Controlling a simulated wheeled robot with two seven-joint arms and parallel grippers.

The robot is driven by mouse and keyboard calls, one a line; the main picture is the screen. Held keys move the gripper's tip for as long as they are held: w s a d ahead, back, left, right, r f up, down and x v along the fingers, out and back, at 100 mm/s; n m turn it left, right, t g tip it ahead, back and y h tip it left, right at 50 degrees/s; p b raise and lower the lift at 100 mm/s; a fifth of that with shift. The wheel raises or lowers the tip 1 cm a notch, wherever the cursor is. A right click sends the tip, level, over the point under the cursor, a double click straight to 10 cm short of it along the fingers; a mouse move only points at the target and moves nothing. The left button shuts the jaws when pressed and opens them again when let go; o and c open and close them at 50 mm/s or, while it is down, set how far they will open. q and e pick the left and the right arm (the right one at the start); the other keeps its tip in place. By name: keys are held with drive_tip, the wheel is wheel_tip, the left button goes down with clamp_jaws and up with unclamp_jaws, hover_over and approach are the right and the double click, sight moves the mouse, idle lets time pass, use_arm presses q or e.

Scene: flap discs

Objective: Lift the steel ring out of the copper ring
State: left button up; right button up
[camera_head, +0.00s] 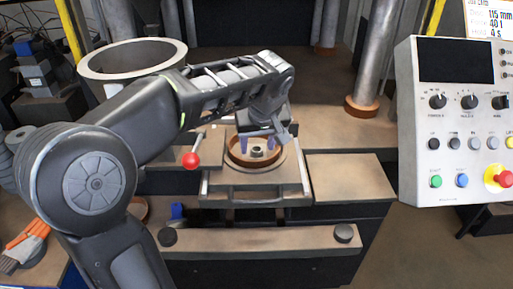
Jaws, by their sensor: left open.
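The copper ring (253,167) sits on the press bed in the middle of the head view. Inside it I see a paler inner area with a small grey hub (257,152) at the centre. I cannot clearly tell the steel ring apart from these parts at this size. My left gripper (258,146) points down over the ring, its two bluish fingers open and spread either side of the hub. I cannot tell whether the fingertips touch anything. The gripper hides the ring's far side. My right gripper is not in view.
A large pale cylinder (132,58) stands at the back left. A lever with a red knob (191,160) is close left of the bed. A control panel (452,120) is at the right. Steel columns (377,50) rise behind. A flat plate (350,178) right of the bed is clear.

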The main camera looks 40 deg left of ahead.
use_arm(q)
drive_tip(key=shift+w+a+f, duration=0.15)
drive_tip(key=shift+w+f, duration=0.05)
drive_tip(key=shift+f, duration=0.3)
drive_tip(key=shift+c, duration=0.4)
drive_tip(key=shift+s, duration=0.1)
clamp_jaws()
